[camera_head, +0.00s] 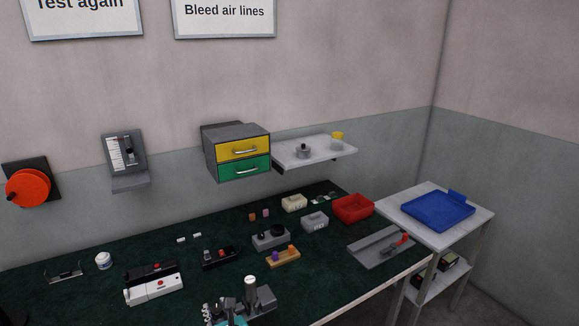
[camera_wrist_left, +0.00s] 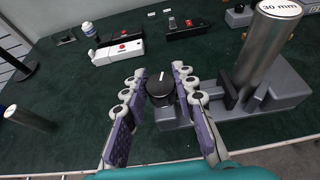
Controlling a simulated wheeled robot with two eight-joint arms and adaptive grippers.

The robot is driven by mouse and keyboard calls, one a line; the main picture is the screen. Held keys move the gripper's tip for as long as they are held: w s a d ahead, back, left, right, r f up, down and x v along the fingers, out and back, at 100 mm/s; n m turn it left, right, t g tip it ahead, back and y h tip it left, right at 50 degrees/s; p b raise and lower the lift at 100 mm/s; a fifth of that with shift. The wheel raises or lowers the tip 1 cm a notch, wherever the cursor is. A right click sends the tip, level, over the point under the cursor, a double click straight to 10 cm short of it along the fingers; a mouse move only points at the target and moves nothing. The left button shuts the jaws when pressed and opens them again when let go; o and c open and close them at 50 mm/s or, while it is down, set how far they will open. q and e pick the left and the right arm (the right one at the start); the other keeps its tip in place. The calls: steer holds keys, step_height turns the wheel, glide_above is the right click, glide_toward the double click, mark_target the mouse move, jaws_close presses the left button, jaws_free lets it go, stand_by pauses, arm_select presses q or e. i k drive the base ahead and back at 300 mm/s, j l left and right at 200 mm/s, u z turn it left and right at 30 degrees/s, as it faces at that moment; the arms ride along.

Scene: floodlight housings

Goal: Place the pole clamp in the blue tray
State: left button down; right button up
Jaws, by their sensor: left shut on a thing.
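A grey block (camera_wrist_left: 275,93) with a thick grey pole (camera_wrist_left: 264,50) marked "30 mm" is at the right of the left wrist view; it looks like the pole clamp's stand or body, but I cannot tell which part is the clamp. A black knob (camera_wrist_left: 160,88) with a white line is at its left end. My left gripper (camera_wrist_left: 161,84) has its fingers closed on both sides of this knob. In the head view my left gripper (camera_head: 226,311) is at the bottom, beside the grey block (camera_head: 266,298). The blue tray (camera_head: 438,210) looks empty. My right gripper is out of view.
The tray is on a white side table (camera_head: 392,208) beyond the dark green bench (camera_head: 75,300). A red bin (camera_head: 353,208), a grey plate with a red handle (camera_head: 378,249) and several small devices stand on the bench. A drawer unit (camera_head: 237,152) and shelf hang above.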

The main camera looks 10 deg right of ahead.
mark_target(438, 210)
steer(key=i+l, duration=0.1)
steer(key=l, duration=0.5)
steer(key=i+l, duration=0.1)
steer(key=l, duration=0.55)
steer(key=i+l, duration=0.1)
steer(key=l, duration=0.5)
steer(key=i+l, duration=0.1)
steer(key=l, duration=0.55)
steer(key=i+l, duration=0.15)
steer(key=l, duration=0.2)
steer(key=i+l, duration=0.1)
steer(key=l, duration=0.3)
steer(key=i+l, duration=0.15)
steer(key=l, duration=0.2)
steer(key=i+l, duration=0.1)
steer(key=l, duration=0.3)
steer(key=i+l, duration=0.15)
steer(key=l, duration=0.2)
steer(key=i+l, duration=0.1)
steer(key=l, duration=0.25)
steer(key=i+l, duration=0.3)
steer(key=i, duration=0.1)
